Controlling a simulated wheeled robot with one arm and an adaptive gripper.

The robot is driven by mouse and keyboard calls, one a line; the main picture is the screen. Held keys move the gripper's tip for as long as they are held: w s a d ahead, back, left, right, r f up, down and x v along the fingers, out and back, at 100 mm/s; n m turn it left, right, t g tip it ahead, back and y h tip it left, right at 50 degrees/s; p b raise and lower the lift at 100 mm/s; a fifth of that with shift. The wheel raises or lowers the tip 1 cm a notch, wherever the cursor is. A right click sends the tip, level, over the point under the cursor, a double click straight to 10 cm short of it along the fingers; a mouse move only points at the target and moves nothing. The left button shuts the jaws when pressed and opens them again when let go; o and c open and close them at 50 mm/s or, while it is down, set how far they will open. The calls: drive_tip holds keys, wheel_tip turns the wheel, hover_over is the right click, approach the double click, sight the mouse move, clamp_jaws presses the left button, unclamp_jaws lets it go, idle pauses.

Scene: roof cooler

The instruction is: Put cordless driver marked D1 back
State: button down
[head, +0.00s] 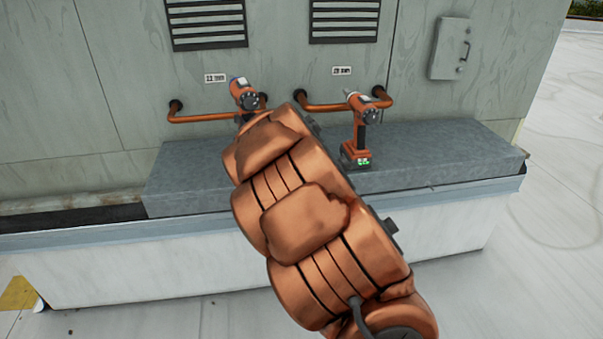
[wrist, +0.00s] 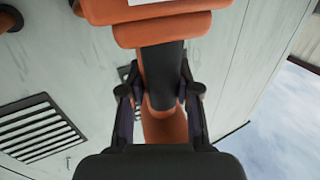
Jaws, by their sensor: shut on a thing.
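Two orange and black cordless drivers show in the head view. The left driver (head: 244,94) is in front of the wall by the left copper pipe, its lower part hidden behind my arm. The right driver (head: 362,128) stands upright on the grey ledge, a green light on its base. My gripper (wrist: 163,92) is shut on the black handle of a driver (wrist: 160,72) in the wrist view, apparently the left one. Its orange base is at the top of that picture. My gripper is hidden in the head view. I cannot read a D1 mark on either driver.
Copper pipes, the left (head: 200,117) and the right (head: 320,106), run along the wall under small size labels. The grey ledge (head: 440,150) is bare to the right of the right driver and at its left end. Wall vents (head: 206,22) and a grey box (head: 449,48) are above.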

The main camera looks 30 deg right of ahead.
drive_tip(key=s+d+f+n+y+b, duration=0.15)
drive_tip(key=s+d+b, duration=0.25)
drive_tip(key=s+d, duration=0.5)
drive_tip(key=s+d+n+y+b, duration=0.15)
drive_tip(key=s+d+b, duration=0.35)
drive_tip(key=s, duration=0.8)
drive_tip(key=w+f, duration=0.2)
drive_tip(key=w, duration=0.6)
drive_tip(key=w+f+m+p, duration=0.1)
drive_tip(key=w+f, duration=0.2)
drive_tip(key=w, duration=0.5)
drive_tip(key=shift+d, duration=0.3)
drive_tip(key=shift+w+f, duration=0.1)
drive_tip(key=c, duration=0.8)
unclamp_jaws()
drive_tip(key=shift+f, duration=0.15)
drive_tip(key=s, duration=0.4)
drive_tip(key=s+d, duration=0.1)
drive_tip(key=s, duration=0.3)
drive_tip(key=s+d, duration=0.1)
drive_tip(key=s, duration=0.2)
drive_tip(key=shift+s+d, duration=0.25)
drive_tip(key=shift+s, duration=0.15)
